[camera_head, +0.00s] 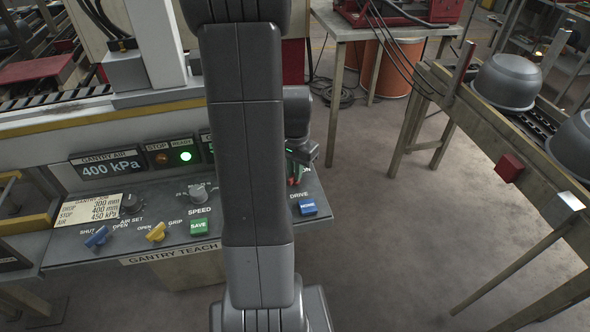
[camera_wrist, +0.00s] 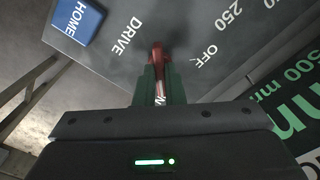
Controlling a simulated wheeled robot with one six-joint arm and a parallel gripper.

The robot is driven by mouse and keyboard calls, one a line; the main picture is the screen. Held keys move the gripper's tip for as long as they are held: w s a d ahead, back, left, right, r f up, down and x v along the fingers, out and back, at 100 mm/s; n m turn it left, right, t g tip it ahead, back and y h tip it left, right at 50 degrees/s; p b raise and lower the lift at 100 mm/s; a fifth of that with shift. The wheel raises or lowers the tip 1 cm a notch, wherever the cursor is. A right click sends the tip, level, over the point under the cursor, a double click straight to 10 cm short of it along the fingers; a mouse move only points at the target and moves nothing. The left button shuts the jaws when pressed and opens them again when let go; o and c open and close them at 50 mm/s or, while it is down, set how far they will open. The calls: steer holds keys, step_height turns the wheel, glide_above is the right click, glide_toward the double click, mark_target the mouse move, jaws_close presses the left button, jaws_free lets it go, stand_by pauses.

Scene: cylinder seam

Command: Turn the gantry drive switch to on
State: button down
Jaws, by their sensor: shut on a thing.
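The red drive switch (camera_wrist: 157,52) is on the dark grey gantry panel, beside the DRIVE label. The OFF label (camera_wrist: 205,54) is to its right, and a letter N, apparently part of the ON label, shows between my fingers. My gripper (camera_wrist: 157,78) is shut on the red switch handle, with one green finger on each side. The red tip sticks out past the fingers. In the head view a bit of red switch (camera_head: 297,174) shows just right of my arm, which hides much of the panel.
A blue HOME button (camera_head: 307,207) is near the switch. The green SAVE button (camera_head: 199,228), yellow grip lever (camera_head: 156,232) and blue air lever (camera_head: 96,237) lie farther left. A green READY lamp (camera_head: 186,156) is lit. Floor right of the panel is clear up to a bench with metal pots (camera_head: 507,82).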

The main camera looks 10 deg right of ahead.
steer(key=c, duration=1.5)
jaws_free()
step_height(320, 180, up, 14)
steer(key=shift+f, duration=0.1)
step_height(320, 180, down, 14)
steer(key=shift+r, duration=0.1)
steer(key=shift+r, duration=0.1)
